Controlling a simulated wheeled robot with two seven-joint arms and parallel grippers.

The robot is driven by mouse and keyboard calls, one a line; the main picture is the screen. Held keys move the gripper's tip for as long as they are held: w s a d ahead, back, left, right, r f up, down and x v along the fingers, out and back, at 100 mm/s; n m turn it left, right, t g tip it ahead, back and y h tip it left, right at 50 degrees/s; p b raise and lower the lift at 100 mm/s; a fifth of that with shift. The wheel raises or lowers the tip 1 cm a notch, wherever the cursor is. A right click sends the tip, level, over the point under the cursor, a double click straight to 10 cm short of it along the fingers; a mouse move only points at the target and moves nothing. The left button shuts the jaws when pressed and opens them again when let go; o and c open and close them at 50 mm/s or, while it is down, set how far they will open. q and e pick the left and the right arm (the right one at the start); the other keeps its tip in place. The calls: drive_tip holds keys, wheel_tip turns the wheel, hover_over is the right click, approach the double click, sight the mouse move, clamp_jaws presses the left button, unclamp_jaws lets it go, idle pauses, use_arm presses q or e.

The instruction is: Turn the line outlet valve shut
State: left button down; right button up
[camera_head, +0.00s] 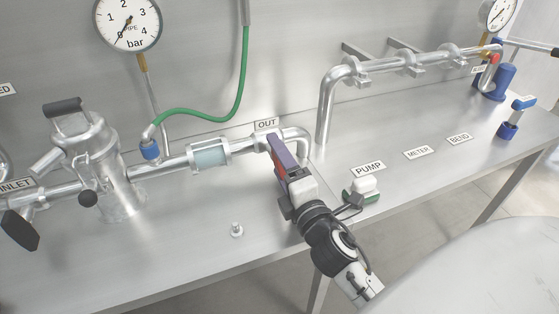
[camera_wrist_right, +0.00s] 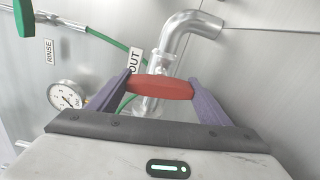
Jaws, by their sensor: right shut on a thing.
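The line outlet valve's red handle shows between my purple fingers in the wrist view (camera_wrist_right: 160,87), lying crosswise to the steel pipe behind it. My right gripper (camera_wrist_right: 161,83) is shut on this handle, one finger at each end. In the head view my right gripper (camera_head: 277,152) reaches the pipe beside the OUT label (camera_head: 266,125), and only a sliver of the red handle (camera_head: 279,169) shows. The valve body is mostly hidden behind the fingers. The OUT label also shows in the wrist view (camera_wrist_right: 134,60). My left gripper is not in view.
Left along the pipe are a sight glass (camera_head: 209,155) and a steel filter housing (camera_head: 96,165). A small green-and-white part (camera_head: 364,189) stands by the PUMP label (camera_head: 368,168). The front bench is mostly clear.

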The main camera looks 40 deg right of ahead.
drive_tip(key=shift+m, duration=1)
drive_tip(key=o, duration=1)
drive_tip(key=shift+o, duration=0.2)
